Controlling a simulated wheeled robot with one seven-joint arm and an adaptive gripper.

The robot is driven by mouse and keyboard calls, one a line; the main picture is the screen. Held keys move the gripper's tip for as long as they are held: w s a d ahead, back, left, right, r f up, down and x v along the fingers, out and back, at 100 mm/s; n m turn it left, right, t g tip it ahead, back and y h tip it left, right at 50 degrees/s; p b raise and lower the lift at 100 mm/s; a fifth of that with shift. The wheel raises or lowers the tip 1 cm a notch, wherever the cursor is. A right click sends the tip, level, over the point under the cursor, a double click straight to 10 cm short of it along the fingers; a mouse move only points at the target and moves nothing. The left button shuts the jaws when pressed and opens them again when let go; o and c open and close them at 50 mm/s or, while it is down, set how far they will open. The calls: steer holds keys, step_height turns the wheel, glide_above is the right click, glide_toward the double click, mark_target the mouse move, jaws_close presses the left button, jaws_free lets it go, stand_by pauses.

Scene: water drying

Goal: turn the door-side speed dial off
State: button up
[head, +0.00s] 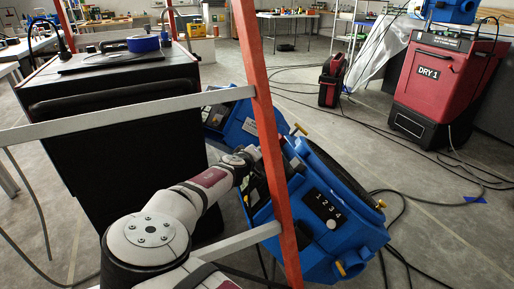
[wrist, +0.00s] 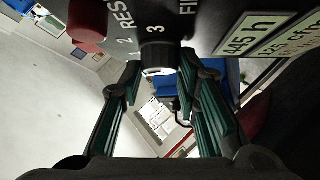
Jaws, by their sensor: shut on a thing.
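A black speed dial (wrist: 156,54) sits on a dark panel at the top of the wrist view, below the printed "2" and "3". My gripper (wrist: 160,67) has its green-padded fingers on either side of this dial and is shut on it. In the head view my gripper (head: 252,170) reaches a blue machine behind an orange-red post, and the post partly hides the contact. A pale dial (head: 332,224) shows on the "1 2 3 4" panel of the near blue machine (head: 302,258). I cannot tell from the frames which dial is door-side.
The orange-red post (head: 260,90) and pale crossbars (head: 130,116) stand close to my arm. A second blue machine (head: 234,126) is behind. A large black cabinet (head: 120,150) stands at left and a red "DRY 1" unit (head: 430,75) at right. Cables cross the floor.

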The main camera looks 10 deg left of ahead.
steer(key=n+p, duration=0.1)
steer(key=p, duration=0.1)
steer(key=n+g+y+p, duration=0.1)
steer(key=p, duration=0.1)
steer(key=shift+d+r+y, duration=0.15)
steer(key=shift+r+y, duration=0.15)
steer(key=shift+r, duration=0.1)
steer(key=n+g+p, duration=0.1)
steer(key=p, duration=0.2)
steer(key=shift+f+y, duration=0.1)
steer(key=shift+y, duration=0.3)
steer(key=shift+f+n+g, duration=0.1)
steer(key=shift+n+g, duration=0.2)
steer(key=shift+n, duration=0.1)
steer(key=o, duration=1.2)
steer(key=shift+c, duration=0.2)
steer(key=v, duration=1.2)
